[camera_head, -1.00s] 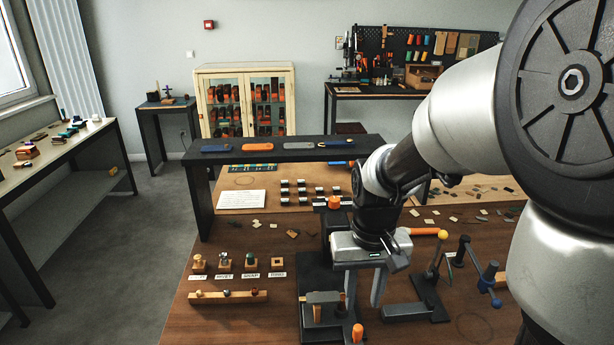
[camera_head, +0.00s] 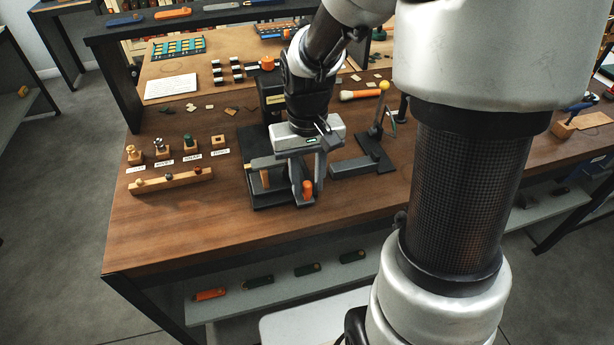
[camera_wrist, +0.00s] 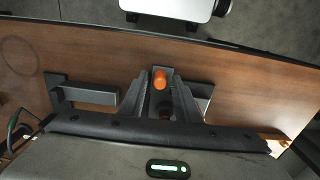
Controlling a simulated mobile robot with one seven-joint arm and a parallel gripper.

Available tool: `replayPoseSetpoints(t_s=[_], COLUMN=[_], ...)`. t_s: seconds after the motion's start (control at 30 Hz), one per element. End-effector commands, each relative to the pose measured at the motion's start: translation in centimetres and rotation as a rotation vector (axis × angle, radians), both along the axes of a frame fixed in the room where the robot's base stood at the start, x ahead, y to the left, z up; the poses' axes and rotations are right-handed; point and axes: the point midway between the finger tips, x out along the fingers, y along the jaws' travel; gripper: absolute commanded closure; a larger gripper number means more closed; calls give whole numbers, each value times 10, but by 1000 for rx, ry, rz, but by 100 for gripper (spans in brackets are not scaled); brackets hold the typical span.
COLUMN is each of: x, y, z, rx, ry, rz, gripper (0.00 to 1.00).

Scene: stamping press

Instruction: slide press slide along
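The stamping press stands on the brown workbench, with a dark base (camera_head: 258,203) and a dark upright column (camera_head: 270,92). An orange knob (camera_head: 307,189) is at the front of the press. It also shows in the wrist view (camera_wrist: 160,78). My gripper (camera_head: 307,180) points down over the press. In the wrist view its two fingers (camera_wrist: 161,92) are spread on either side of the knob, with small gaps showing. I cannot tell whether either finger touches it. The press slide itself is largely hidden by my gripper.
To the left are a wooden rail (camera_head: 172,182) and several labelled stamps (camera_head: 190,145). The front left of the bench (camera_head: 150,235) is clear.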

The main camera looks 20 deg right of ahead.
Motion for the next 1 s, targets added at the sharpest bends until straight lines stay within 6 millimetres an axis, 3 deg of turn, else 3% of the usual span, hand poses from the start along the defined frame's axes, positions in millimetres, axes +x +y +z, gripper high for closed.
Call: replayPoseSetpoints(t_s=[0.03, 0.2, 0.43, 1.0], x=[0, 0, 5, 46], y=[0, 0, 0, 0], z=[-1, 0, 1, 2], rx=[0, 0, 0, 0], ry=[0, 0, 0, -3], rz=[0, 0, 0, 0], gripper=[72, 100, 100, 100])
